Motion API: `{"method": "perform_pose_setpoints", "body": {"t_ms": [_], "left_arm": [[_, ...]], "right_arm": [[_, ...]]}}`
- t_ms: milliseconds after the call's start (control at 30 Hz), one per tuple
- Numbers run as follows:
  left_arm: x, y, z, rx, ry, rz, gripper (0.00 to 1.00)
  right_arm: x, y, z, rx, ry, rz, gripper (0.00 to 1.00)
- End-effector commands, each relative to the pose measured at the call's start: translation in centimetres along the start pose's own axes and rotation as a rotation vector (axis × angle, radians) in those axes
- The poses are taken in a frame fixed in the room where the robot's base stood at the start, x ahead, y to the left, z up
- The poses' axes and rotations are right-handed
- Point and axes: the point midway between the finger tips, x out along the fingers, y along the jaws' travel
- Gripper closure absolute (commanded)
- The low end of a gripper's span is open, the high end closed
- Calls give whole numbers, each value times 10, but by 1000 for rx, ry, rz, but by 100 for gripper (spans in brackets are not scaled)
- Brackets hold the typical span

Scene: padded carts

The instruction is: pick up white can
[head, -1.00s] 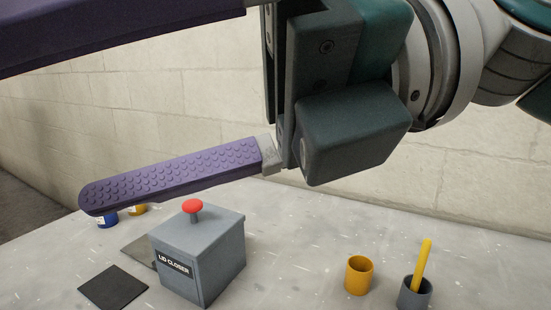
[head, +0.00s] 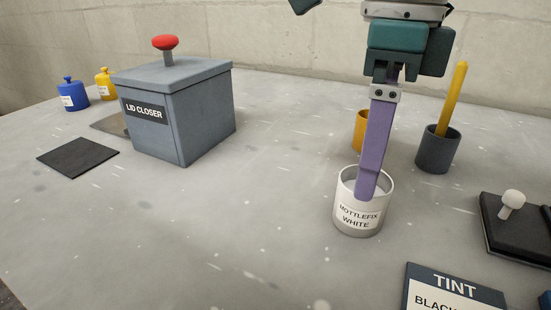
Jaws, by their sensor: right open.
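The white can (head: 348,216), labelled "MOTTLEFIX WHITE", stands upright on the table at right of centre. It has an open top and a pale inside. My right gripper (head: 366,190) comes down over the can from above, seen nearly edge-on. Its purple finger overlaps the can's mouth, with the tip just above the front rim in the picture. I cannot tell whether it is inside the can or above it. The other finger is hidden. The gripper is open and not holding the can. My left gripper is not in view.
An orange cup (head: 360,133) and a dark cup (head: 436,153) with a yellow stick (head: 455,95) stand behind the can. A grey lid closer box (head: 190,115) is at left. A black device (head: 515,228) and a tint card (head: 455,292) lie at right. The table's middle is clear.

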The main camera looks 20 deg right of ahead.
Motion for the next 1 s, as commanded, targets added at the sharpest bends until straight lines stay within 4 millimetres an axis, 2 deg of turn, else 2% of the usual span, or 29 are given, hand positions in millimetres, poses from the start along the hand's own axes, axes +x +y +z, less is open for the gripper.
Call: {"method": "perform_pose_setpoints", "body": {"t_ms": [200, 300, 567, 1000], "left_arm": [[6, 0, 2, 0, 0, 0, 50], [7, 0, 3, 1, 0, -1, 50], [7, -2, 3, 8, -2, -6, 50], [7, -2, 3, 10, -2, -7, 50]], "right_arm": [[36, -1, 0, 0, 3, 3, 0], [46, -1, 0, -1, 1, 2, 0], [50, -1, 0, -2, -1, 1, 0], [50, -1, 0, -2, -1, 1, 47]]}}
